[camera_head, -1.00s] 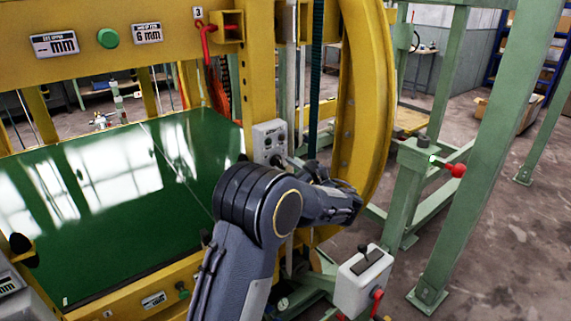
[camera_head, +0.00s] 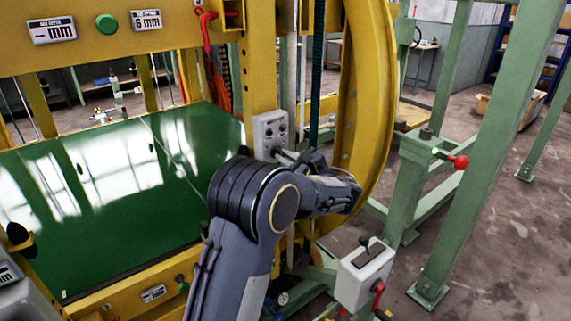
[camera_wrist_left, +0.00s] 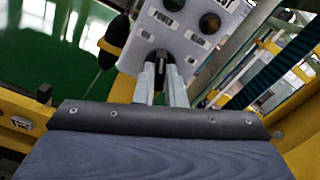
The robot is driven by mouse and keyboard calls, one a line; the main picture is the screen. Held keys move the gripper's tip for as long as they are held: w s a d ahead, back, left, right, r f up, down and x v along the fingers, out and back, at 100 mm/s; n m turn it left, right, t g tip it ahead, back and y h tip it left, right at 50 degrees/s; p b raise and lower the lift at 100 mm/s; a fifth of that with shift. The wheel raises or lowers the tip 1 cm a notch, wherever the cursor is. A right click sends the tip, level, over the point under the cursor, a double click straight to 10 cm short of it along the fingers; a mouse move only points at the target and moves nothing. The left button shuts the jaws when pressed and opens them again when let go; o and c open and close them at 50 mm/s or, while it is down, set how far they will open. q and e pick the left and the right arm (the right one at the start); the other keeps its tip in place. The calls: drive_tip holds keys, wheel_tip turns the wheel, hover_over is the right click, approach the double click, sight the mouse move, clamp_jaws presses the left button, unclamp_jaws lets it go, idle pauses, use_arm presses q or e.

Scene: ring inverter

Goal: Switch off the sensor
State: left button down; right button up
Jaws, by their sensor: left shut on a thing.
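The sensor is a light grey box (camera_head: 268,124) with small round knobs, fixed to the yellow post in the head view. Its face (camera_wrist_left: 222,20) fills the top middle of the left wrist view, with a dark round knob, a brownish round part and small labels, one seemingly reading POWER. My left gripper (camera_head: 281,153) reaches the lower part of the box. In the left wrist view its two metal fingers (camera_wrist_left: 162,78) are shut on a small dark switch (camera_wrist_left: 162,62) at the lower edge of the panel. The fingers hide most of the switch. My right gripper is not in view.
The yellow frame's curved ring (camera_head: 368,100) stands close on the right of my arm. A green glossy panel (camera_head: 110,190) lies to the left. A white lever box (camera_head: 362,275) and a green post with a red knob (camera_head: 461,162) stand at the right.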

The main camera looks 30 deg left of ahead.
use_arm(q)
drive_tip(key=n+b, duration=0.3)
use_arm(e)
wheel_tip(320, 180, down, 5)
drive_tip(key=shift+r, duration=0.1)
use_arm(q)
drive_tip(key=c, duration=1.5)
unclamp_jaws()
drive_tip(key=b+v, duration=0.1)
drive_tip(key=v, duration=0.7)
drive_tip(key=shift+b, duration=0.4)
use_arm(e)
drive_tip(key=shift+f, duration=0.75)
use_arm(q)
drive_tip(key=shift+a, duration=0.15)
